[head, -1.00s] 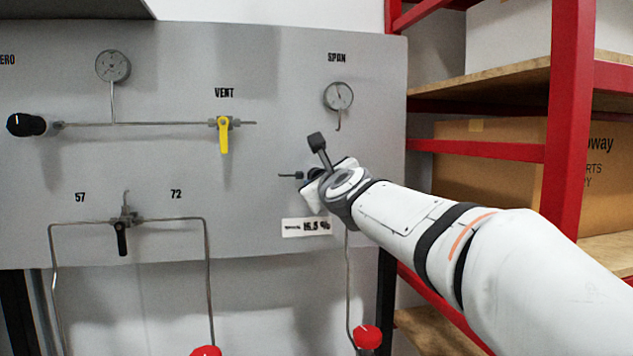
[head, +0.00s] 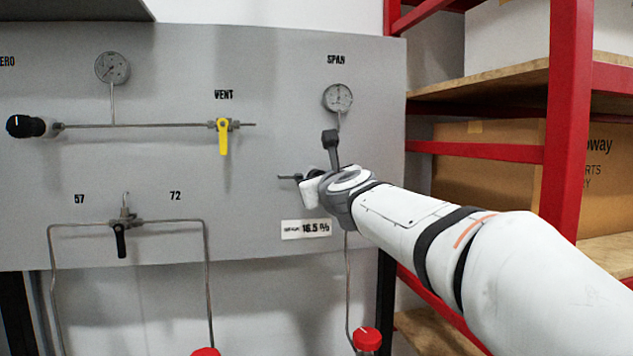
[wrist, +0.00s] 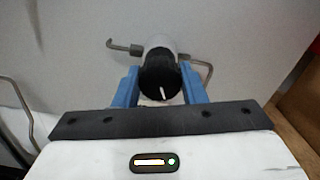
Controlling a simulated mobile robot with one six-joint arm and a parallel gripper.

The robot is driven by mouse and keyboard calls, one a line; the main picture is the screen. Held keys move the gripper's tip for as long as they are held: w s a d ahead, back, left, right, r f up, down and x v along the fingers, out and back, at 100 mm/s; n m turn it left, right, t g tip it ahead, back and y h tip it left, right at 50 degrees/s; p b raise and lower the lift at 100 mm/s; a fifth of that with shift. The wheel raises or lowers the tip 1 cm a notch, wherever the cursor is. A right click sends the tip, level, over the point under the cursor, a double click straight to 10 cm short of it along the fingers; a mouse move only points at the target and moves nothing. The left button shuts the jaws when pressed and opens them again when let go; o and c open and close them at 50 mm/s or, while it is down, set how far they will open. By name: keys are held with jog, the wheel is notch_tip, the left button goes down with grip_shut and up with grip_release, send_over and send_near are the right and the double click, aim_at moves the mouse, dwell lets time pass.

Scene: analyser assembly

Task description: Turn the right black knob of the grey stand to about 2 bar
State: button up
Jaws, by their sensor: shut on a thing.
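The right black knob (wrist: 158,76) shows in the wrist view, with a white mark on its face pointing down and slightly right. My gripper's two blue fingers (wrist: 160,92) are shut on it, one on each side. In the head view my gripper (head: 311,190) is at the right part of the grey stand (head: 270,60), and the wrist hides the knob. The round SPAN gauge (head: 338,97) is above my wrist; its reading is too small to tell surely.
Another black knob (head: 24,126) is at the far left, below a second gauge (head: 112,67). A yellow VENT lever (head: 223,136) is left of my gripper. A black-handled valve (head: 120,238) is lower left. A red shelf frame (head: 566,130) stands close on the right.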

jog(key=o, duration=0.9)
jog(key=shift+a+f, duration=0.1)
jog(key=shift+f, duration=0.1)
jog(key=shift+c, duration=0.2)
jog(key=shift+o, duration=0.6)
jog(key=shift+r, duration=0.1)
jog(key=shift+s, duration=0.1)
jog(key=v, duration=0.7)
jog(key=shift+s, duration=0.35)
